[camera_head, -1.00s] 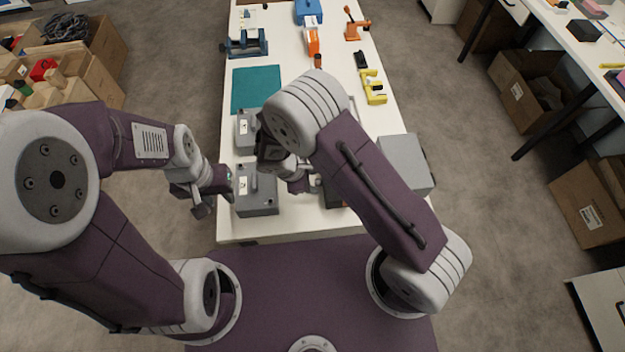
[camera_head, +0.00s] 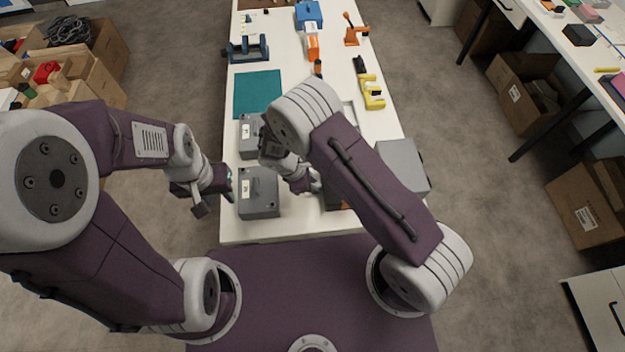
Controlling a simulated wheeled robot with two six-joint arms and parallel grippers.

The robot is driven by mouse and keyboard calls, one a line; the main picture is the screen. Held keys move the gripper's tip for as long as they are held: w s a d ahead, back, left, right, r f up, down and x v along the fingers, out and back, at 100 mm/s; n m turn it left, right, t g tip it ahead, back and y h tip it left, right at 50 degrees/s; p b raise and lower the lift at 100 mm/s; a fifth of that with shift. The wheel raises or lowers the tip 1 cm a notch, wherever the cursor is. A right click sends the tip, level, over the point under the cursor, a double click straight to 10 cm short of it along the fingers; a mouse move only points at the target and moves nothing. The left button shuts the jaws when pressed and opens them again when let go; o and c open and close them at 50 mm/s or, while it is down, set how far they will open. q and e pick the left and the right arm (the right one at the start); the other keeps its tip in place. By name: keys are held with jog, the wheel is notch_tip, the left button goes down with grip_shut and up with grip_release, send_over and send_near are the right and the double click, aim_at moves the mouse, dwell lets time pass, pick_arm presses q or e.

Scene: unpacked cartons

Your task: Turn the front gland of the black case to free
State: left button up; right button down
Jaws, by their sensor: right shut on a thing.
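The black case (camera_head: 332,198) stands on the white table near its front edge, largely hidden behind my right arm. Only its dark left part and a brownish lower edge show. My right gripper (camera_head: 313,184) is at the left side of the case, shut on a small part there, which I take to be the gland. The gland itself is too small and covered to make out, so its turn position cannot be read. My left gripper (camera_head: 216,190) hangs off the table's left edge, apart from the case. Its finger gap is unclear.
Two grey boxes (camera_head: 258,193) (camera_head: 250,136) stand left of the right gripper, close to it. A larger grey box (camera_head: 402,166) is right of my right arm. A teal mat (camera_head: 257,93), yellow tool (camera_head: 372,92) and blue vise (camera_head: 246,48) lie further back.

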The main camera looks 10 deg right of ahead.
jog(key=shift+w+r+g+p, duration=0.1)
jog(key=shift+r+g+p, duration=0.25)
jog(key=shift+g+p, duration=0.1)
jog(key=shift+w+f+g, duration=0.15)
jog(key=shift+f+g, duration=0.05)
jog(key=shift+g, duration=0.05)
jog(key=shift+f+g, duration=0.25)
jog(key=shift+g, duration=0.15)
jog(key=g+b, duration=0.1)
jog(key=b, duration=0.1)
jog(key=n+g+b, duration=0.1)
jog(key=b, duration=0.1)
jog(key=shift+w+f, duration=0.25)
pick_arm(q)
jog(key=shift+f+b, duration=0.9)
jog(key=shift+f, duration=0.95)
pick_arm(e)
jog(key=shift+r+g, duration=0.25)
jog(key=shift+g, duration=0.35)
jog(key=c, duration=1.2)
grip_release()
